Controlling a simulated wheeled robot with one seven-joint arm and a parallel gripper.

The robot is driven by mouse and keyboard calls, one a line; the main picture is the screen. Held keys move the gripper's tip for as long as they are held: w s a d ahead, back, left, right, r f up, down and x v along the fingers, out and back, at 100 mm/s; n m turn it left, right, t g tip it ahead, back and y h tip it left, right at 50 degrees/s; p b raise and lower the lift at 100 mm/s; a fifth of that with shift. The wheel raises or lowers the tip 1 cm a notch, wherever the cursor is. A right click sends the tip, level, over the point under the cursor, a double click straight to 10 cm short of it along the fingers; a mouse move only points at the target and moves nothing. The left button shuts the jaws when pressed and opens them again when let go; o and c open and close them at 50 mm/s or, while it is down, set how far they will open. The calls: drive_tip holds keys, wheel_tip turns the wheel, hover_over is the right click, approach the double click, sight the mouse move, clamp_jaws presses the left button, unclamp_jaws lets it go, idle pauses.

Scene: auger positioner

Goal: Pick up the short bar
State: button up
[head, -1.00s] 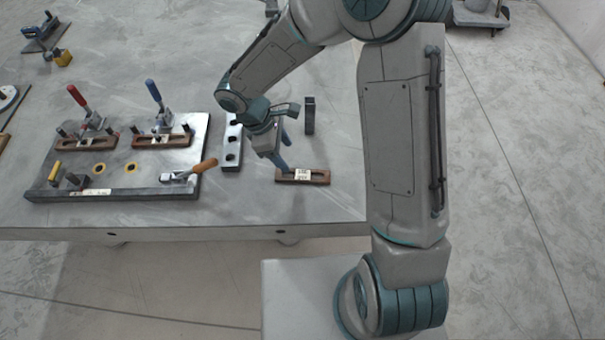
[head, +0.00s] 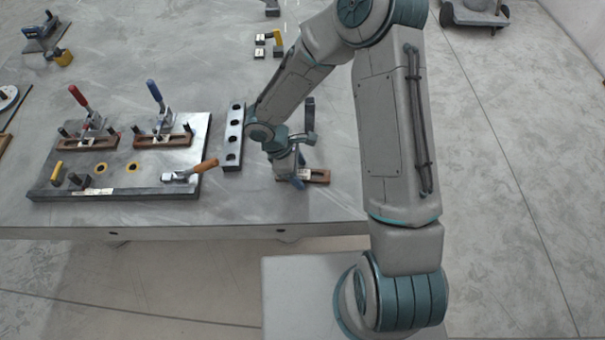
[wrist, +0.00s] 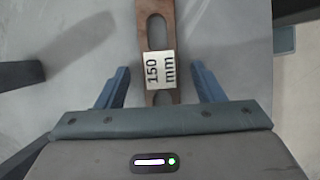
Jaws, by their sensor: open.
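A short brown slotted bar (head: 319,176) lies on the table near its front edge, partly hidden by my gripper in the head view. In the wrist view the bar (wrist: 160,12) runs lengthwise away from me and carries a white "150 mm" label. My gripper (head: 297,182) is above the bar, pointing down. In the wrist view my open gripper (wrist: 160,78) has one blue finger on each side of the bar, with a gap on both sides. The height of the fingertips over the table is hard to tell.
A fixture plate (head: 120,187) with clamps and two brown bars stands to the left. A grey block with holes (head: 233,150) lies left of my gripper. A dark upright block (head: 310,112) stands just behind the bar. The table's front edge (head: 300,222) is close.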

clamp_jaws()
drive_tip(key=shift+r, duration=0.15)
